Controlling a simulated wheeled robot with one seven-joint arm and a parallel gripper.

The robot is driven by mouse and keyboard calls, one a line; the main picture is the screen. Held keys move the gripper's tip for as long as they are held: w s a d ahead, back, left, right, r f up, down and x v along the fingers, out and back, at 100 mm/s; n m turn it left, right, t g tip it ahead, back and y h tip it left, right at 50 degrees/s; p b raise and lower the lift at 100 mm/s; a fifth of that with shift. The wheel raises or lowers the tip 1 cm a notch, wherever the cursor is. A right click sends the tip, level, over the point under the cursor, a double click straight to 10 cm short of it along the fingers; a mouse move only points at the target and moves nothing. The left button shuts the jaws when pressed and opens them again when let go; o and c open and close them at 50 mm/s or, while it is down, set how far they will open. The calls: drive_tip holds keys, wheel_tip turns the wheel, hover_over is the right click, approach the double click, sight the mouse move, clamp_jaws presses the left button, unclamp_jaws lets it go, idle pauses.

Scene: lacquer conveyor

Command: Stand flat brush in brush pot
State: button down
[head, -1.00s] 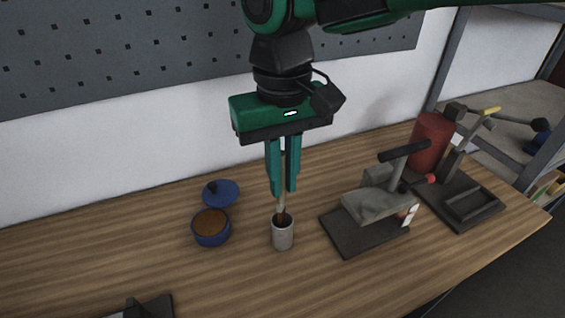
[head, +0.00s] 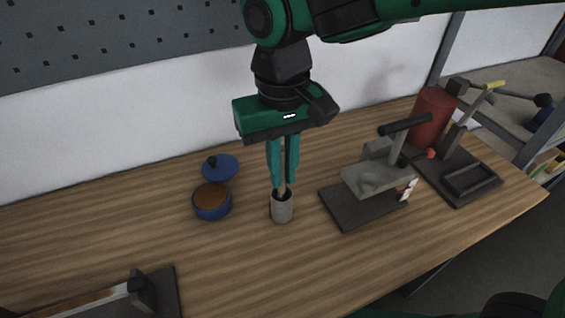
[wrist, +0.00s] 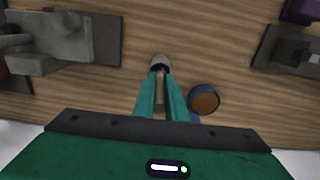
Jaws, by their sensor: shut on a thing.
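The flat brush (head: 283,187) is held upright between the teal fingers of my gripper (head: 283,184). Its lower end is inside the mouth of the grey brush pot (head: 282,211), and whether it touches the bottom is hidden. The fingertips are just above the pot's rim. In the wrist view the brush (wrist: 160,90) runs between the shut fingers toward the pot (wrist: 160,62). The pot stands upright on the wooden bench.
A blue pot with brown contents (head: 212,207) stands left of the brush pot, its blue lid (head: 221,167) behind it. A grey clamp-like device on a dark base (head: 345,212) stands to the right. A red cylinder (head: 432,118) is farther right. The bench in front is mostly clear.

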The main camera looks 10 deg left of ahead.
drive_tip(key=c, duration=1.7)
unclamp_jaws()
drive_tip(key=shift+r, duration=0.15)
wheel_tip(320, 180, up, 10)
drive_tip(key=shift+r, duration=0.25)
